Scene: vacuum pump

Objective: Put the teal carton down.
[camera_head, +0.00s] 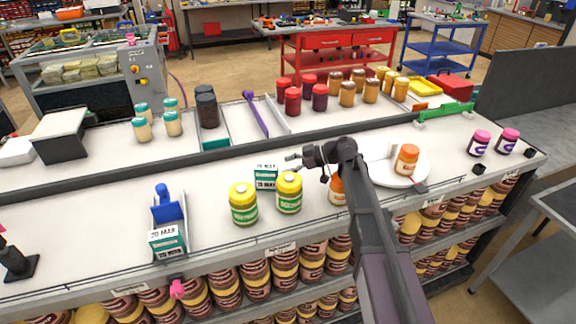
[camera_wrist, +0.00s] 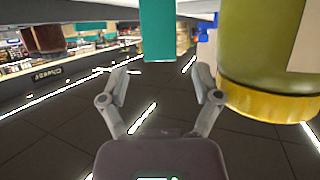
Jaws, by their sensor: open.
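A teal and white carton (camera_head: 265,177) stands upright on the counter, just behind and between two yellow-lidded jars. In the wrist view, the teal carton (camera_wrist: 157,30) shows just beyond the fingertips, roughly centred between the fingers. My gripper (camera_head: 294,163) is to the right of the carton in the head view, with its fingers pointing toward it. In the wrist view, my gripper (camera_wrist: 160,75) is open, with nothing held between the fingers.
Yellow-lidded jars (camera_head: 243,205) (camera_head: 288,193) stand close to the carton; one looms large in the wrist view (camera_wrist: 265,60). An orange-lidded jar (camera_head: 338,190) is partly behind my arm. A white plate (camera_head: 422,170) bears another orange-lidded jar (camera_head: 407,158).

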